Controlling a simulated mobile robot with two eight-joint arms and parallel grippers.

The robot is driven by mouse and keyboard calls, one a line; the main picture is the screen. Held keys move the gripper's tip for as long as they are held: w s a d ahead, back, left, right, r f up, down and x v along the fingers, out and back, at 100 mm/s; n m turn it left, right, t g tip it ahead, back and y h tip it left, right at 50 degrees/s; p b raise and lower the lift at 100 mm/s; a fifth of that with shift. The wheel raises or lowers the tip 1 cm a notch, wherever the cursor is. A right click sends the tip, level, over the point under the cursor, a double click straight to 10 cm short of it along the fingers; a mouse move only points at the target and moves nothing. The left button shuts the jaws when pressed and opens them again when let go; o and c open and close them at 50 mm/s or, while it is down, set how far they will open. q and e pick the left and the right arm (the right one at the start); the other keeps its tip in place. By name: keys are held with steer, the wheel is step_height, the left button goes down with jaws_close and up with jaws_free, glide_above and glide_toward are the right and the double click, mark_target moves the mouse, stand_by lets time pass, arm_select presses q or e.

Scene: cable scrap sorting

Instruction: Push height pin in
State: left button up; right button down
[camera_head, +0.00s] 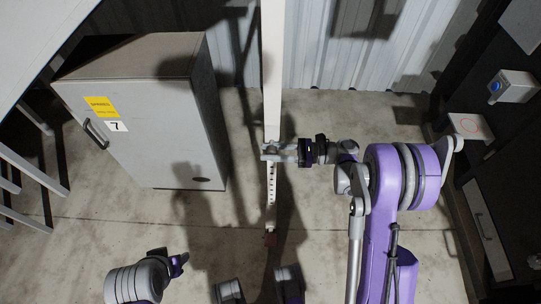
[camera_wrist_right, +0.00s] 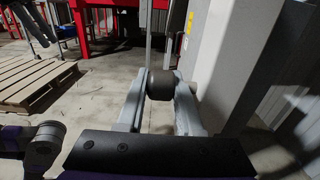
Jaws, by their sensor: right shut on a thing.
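A white upright post (camera_head: 272,70) stands in the middle of the head view, with a row of dark holes along its lower part (camera_head: 271,192). My right gripper (camera_head: 268,151) reaches in from the right at the post, just above the visible holes. In the right wrist view, the fingers of my right gripper (camera_wrist_right: 161,100) are closed on the dark, rounded knob of the height pin (camera_wrist_right: 158,84). The pin's shaft is hidden, so how deep it sits cannot be told. Part of my left arm shows at the lower left, but its fingertips cannot be made out.
A grey cabinet (camera_head: 150,110) with a yellow label and a number 7 stands left of the post. A wooden pallet (camera_wrist_right: 35,82) lies on the floor. Bare concrete surrounds the post's foot.

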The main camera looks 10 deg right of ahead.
steer(key=shift+w+d, duration=0.15)
steer(key=shift+w, duration=0.15)
steer(key=c, duration=0.6)
jaws_free()
steer(key=shift+o, duration=0.2)
